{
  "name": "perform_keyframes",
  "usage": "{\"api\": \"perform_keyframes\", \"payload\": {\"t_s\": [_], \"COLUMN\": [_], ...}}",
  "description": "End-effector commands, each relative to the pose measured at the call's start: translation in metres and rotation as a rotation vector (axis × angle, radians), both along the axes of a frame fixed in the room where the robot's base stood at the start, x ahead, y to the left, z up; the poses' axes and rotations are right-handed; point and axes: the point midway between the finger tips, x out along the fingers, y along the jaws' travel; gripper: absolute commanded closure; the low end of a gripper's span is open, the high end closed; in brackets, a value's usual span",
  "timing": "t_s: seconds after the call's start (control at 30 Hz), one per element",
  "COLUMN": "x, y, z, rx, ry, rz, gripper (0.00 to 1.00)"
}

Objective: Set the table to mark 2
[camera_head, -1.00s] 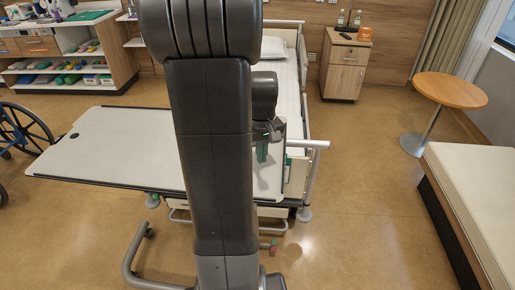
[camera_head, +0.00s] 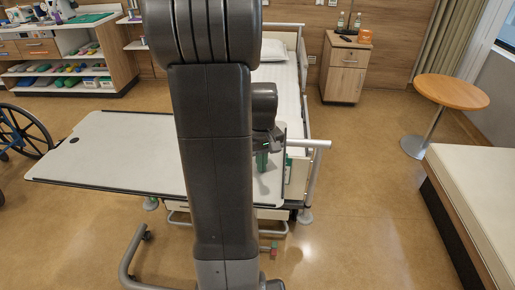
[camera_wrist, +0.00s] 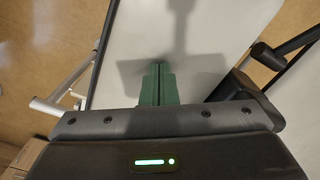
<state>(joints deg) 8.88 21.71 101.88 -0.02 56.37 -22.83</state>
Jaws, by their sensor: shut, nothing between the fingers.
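The overbed table (camera_head: 105,150) is a pale grey top with a dark rim, reaching across the bed end from the left. Its grey base (camera_head: 135,262) shows on the floor below. My gripper (camera_head: 262,160) has green fingers and is over the right part of the tabletop. In the wrist view the green fingers of my gripper (camera_wrist: 158,70) are together and empty, pointing at the pale tabletop (camera_wrist: 130,30), with a shadow in front of them. My arm hides the middle of the table. I see no mark 2 in either view.
The bed (camera_head: 290,95) stands behind the table, its rail (camera_head: 318,165) close right of my gripper. A wheelchair (camera_head: 22,130) is at the left. A bedside cabinet (camera_head: 345,70), a round table (camera_head: 450,92) and a couch (camera_head: 480,190) are at the right. Floor between bed and couch is clear.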

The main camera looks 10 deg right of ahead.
Motion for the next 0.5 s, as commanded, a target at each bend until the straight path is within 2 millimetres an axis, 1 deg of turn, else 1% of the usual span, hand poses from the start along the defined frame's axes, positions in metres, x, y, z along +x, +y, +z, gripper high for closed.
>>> {"api": "perform_keyframes", "payload": {"t_s": [0.03, 0.5], "x": [-0.001, -0.001], "y": [0.000, 0.000], "z": [-0.006, -0.030], "rx": [0.002, 0.002], "ry": [0.005, 0.005], "rz": [-0.001, -0.001], "gripper": [1.00, 1.00]}}
